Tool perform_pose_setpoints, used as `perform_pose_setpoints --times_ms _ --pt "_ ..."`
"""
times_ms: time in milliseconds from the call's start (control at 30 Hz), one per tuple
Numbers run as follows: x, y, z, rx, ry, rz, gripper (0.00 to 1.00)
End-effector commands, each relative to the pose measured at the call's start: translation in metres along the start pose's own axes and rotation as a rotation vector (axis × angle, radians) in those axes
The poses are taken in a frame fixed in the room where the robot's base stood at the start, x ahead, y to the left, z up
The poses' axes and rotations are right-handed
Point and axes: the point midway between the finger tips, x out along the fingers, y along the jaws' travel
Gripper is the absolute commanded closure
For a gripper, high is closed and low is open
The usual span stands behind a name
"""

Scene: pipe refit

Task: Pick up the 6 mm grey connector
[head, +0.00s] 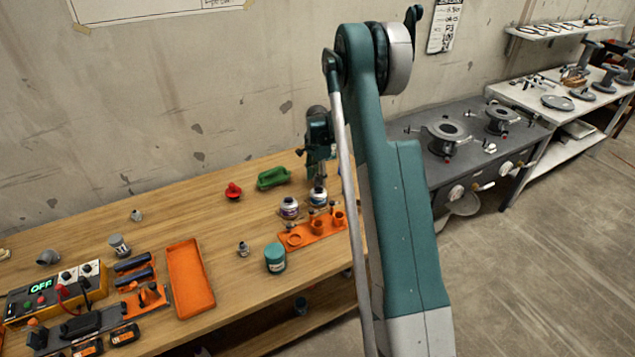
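I cannot tell for sure which piece is the 6 mm grey connector. Small grey pieces stand on the wooden bench: one (136,215) towards the back left, one (243,249) right of the orange tray, and a larger grey fitting (119,245) at the left. A grey elbow-like piece (48,257) lies further left. My gripper (317,180) seems to be at the dark green arm end over the bench's back right, behind two small jars. Its fingers are too small and dark to read. It is well away from these grey pieces.
An orange tray (191,280) lies on the bench (215,225). Near its right end are an orange holder (312,231), a teal jar (275,258), a red piece (233,191) and a green piece (273,178). A powered box (55,290) and tools crowd the left. A stove (470,145) stands right.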

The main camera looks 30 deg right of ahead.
Motion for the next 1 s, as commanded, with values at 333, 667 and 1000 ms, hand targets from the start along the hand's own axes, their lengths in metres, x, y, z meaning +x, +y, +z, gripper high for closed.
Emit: perform_pose_setpoints --times_ms 333,667,1000 --pt "-0.0001 0.0 0.0 0.0 0.0 0.0 0.62" --pt "-0.0001 0.0 0.0 0.0 0.0 0.0 0.93" --pt "-0.0052 0.0001 0.0 0.0 0.0 0.0 0.93"
